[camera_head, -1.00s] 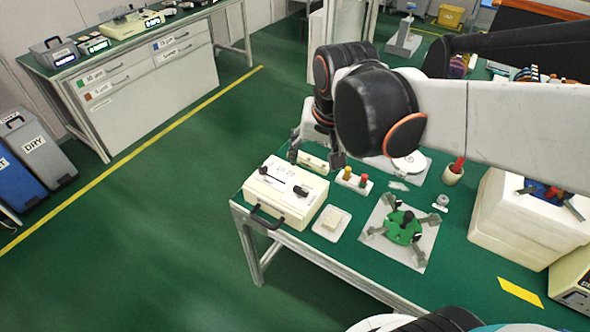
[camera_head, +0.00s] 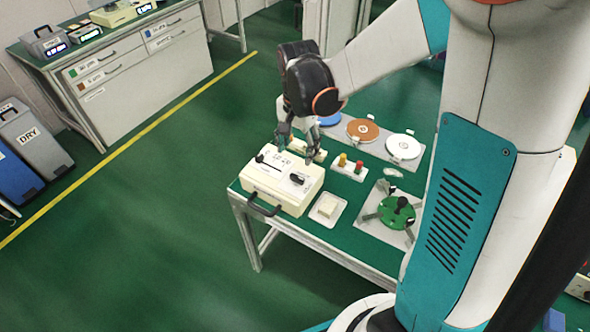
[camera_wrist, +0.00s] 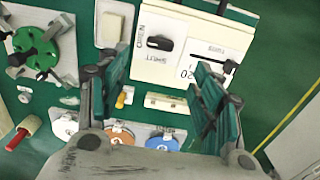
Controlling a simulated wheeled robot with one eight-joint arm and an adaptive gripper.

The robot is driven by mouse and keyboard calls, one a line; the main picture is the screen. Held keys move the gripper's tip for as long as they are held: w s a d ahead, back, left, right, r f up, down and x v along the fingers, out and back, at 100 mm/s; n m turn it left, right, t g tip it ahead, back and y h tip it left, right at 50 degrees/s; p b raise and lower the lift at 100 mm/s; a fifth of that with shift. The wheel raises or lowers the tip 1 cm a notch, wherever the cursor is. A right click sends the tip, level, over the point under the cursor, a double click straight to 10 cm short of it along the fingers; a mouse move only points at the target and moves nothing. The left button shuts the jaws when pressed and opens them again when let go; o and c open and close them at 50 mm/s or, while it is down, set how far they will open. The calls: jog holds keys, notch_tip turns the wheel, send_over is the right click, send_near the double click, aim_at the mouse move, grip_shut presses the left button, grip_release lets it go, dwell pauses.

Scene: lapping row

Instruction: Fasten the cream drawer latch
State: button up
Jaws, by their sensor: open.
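The cream drawer box (camera_head: 272,192) stands at the left corner of the green bench, with a black handle on its front. Its latch is a black knob (camera_head: 297,179) on the top face, also in the wrist view (camera_wrist: 160,43), beside the words OPEN and SHUT. The knob lies roughly left-right in the wrist view; I cannot tell which word it marks. My gripper (camera_head: 295,148) is open and empty above the far edge of the box. In the wrist view my gripper (camera_wrist: 164,80) has its fingers spread wide, with the knob beyond the gap between them.
A slider (camera_wrist: 228,68) shares the box top. Open floor lies left of the bench.

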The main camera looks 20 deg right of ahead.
aim_at(297, 176)
notch_tip(297, 176, down, 11)
jog(key=b, duration=0.3)
jog(key=shift+f+b, duration=0.1)
jog(key=shift+b, duration=0.25)
jog(key=c, duration=1.1)
